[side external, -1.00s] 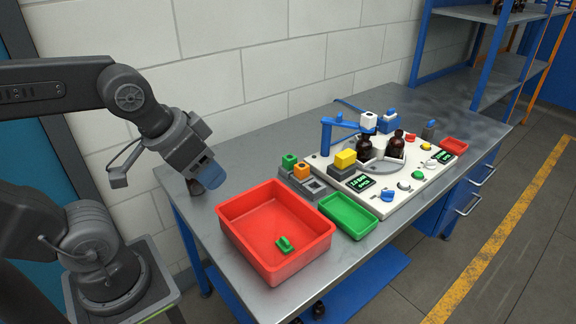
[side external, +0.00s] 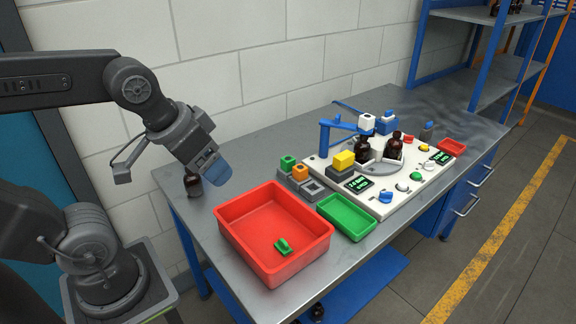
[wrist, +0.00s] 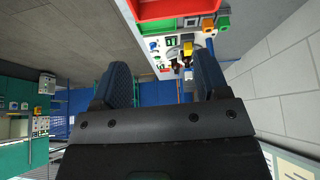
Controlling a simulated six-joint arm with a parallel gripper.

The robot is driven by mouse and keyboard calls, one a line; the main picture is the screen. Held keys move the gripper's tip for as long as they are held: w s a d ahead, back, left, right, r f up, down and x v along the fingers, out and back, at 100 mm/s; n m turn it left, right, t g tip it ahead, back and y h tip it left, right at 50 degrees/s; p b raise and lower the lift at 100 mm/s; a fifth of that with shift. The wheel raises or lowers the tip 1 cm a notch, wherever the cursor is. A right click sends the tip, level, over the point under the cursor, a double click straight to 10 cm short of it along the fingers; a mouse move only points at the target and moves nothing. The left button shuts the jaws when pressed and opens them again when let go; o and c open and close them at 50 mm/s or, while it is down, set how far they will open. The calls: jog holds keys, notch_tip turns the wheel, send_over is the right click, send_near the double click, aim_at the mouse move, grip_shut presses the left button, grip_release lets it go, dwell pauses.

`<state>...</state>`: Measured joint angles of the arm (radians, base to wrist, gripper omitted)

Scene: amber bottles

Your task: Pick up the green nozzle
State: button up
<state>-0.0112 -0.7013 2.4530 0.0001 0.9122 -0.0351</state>
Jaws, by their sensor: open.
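A small green nozzle-like piece (side external: 283,246) lies on the floor of the red bin (side external: 244,253). A green block with a hole in its top (side external: 287,163) sits on a grey holder beside an orange one. It also shows in the wrist view (wrist: 223,22). My gripper (side external: 213,169) hangs in the air to the left of and above the red bin, apart from both green pieces. In the wrist view its two blue fingers (wrist: 162,80) are spread with nothing held between them. The inside of the bin is mostly out of the wrist view.
An amber bottle (side external: 193,185) stands at the table's left edge, just below my gripper. A green tray (side external: 347,227) sits right of the bin. A white panel (side external: 388,207) carries amber bottles (side external: 394,147), knobs and a blue arm (side external: 325,138). The table's back left is clear.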

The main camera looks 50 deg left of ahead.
jog(key=w+a+r+n+g, duration=0.1)
jog(key=w+a+r+n, duration=0.1)
jog(key=w, duration=0.4)
jog(key=w+a+r+n+g, duration=0.1)
jog(key=w+a+r+n, duration=0.15)
jog(key=w, duration=0.35)
jog(key=n+g, duration=0.3)
jog(key=n, duration=1)
send_over(289, 159)
notch_tip(289, 159, down, 18)
jog(key=f, duration=0.8)
jog(key=shift+w+f, duration=0.2)
jog(key=shift+f, duration=0.1)
jog(key=shift+s+f, duration=0.15)
jog(key=shift+f, duration=1.2)
jog(key=shift+s+f, duration=0.1)
jog(key=shift+f, duration=1.2)
jog(key=shift+c, duration=0.3)
jog(key=c, duration=0.9)
